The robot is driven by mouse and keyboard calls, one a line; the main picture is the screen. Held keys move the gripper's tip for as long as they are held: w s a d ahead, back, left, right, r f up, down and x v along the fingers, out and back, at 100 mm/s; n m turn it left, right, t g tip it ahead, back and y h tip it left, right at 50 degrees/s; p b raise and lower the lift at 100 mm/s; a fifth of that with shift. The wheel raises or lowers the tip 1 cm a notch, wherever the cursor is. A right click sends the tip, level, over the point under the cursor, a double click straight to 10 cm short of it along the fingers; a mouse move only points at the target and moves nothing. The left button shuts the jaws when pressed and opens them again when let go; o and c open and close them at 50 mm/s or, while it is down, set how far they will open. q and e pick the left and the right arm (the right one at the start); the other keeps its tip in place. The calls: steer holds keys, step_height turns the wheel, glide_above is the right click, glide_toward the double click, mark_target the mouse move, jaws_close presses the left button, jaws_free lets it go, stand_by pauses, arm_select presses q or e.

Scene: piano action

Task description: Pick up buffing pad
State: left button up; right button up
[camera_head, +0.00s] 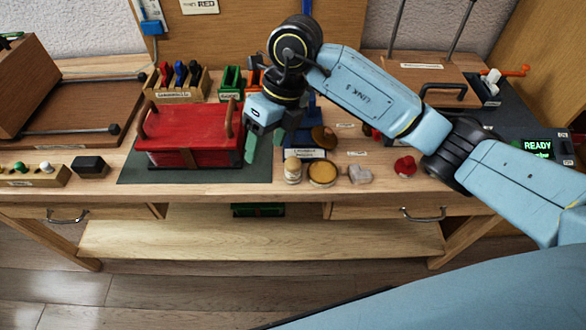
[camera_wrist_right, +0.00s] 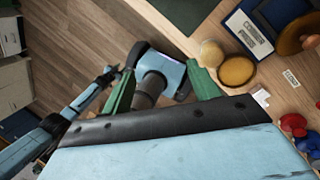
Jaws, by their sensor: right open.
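The round, flat, yellow-tan disc in a dark rim (camera_head: 322,173) looks like the buffing pad, though I cannot be sure. It lies near the bench's front edge and also shows in the right wrist view (camera_wrist_right: 237,72). A cream, rounded piece (camera_head: 293,168) stands just left of it. My right gripper (camera_head: 264,144) is open, with green fingers and nothing between them. It is above the bench, left of and apart from the disc, by the red box's right end. In the wrist view the disc lies beyond the right finger.
A red box (camera_head: 190,131) with upright handles stands on a dark green mat (camera_head: 133,172). A brown ring-shaped piece (camera_head: 325,138) is behind the disc. A pale lump (camera_head: 360,174) and a red piece (camera_head: 405,166) lie to its right. Tool racks stand at the back.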

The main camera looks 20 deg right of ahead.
mark_target(293, 161)
steer(key=w+d+h, duration=0.2)
steer(key=d+h, duration=0.1)
steer(key=d, duration=0.3)
steer(key=shift+m, duration=0.4)
step_height(293, 161, down, 6)
steer(key=shift+s+b, duration=0.1)
steer(key=shift+b, duration=0.4)
steer(key=shift+a+f, duration=0.1)
steer(key=shift+f, duration=0.45)
step_height(293, 161, down, 5)
steer(key=shift+f, duration=0.1)
arm_select(q)
steer(key=shift+a+f, duration=0.75)
steer(key=shift+a, duration=0.05)
arm_select(e)
steer(key=c, duration=1.1)
steer(key=shift+o, duration=0.2)
